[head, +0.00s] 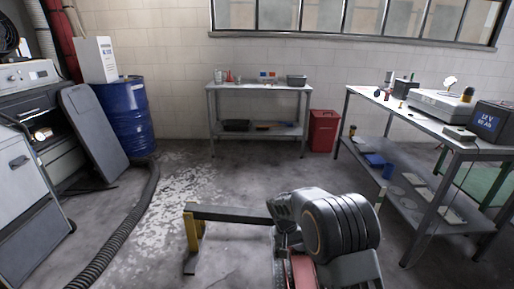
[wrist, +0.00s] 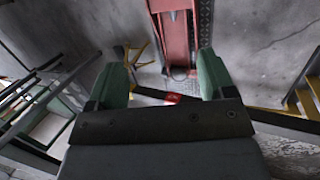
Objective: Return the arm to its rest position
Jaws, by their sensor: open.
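My gripper (wrist: 163,62) shows in the wrist view with its two green fingers spread wide apart. No object is held between them. Past the fingers, a red beam (wrist: 175,32) lies over the grey floor, below the gripper. A small red patch (wrist: 172,97) shows between the fingers; I cannot tell what it is. In the head view the fingers cannot be made out. A dark grey rounded, ribbed body at the lower right of centre looks like part of my arm, and it hides some of what lies behind it.
A grey beam with yellow legs (head: 192,232) stands left of the ribbed body. A workbench (head: 438,150) is at right. A back table (head: 258,88), red bin (head: 323,131), blue drum (head: 126,117) and black hose (head: 128,236) are further off.

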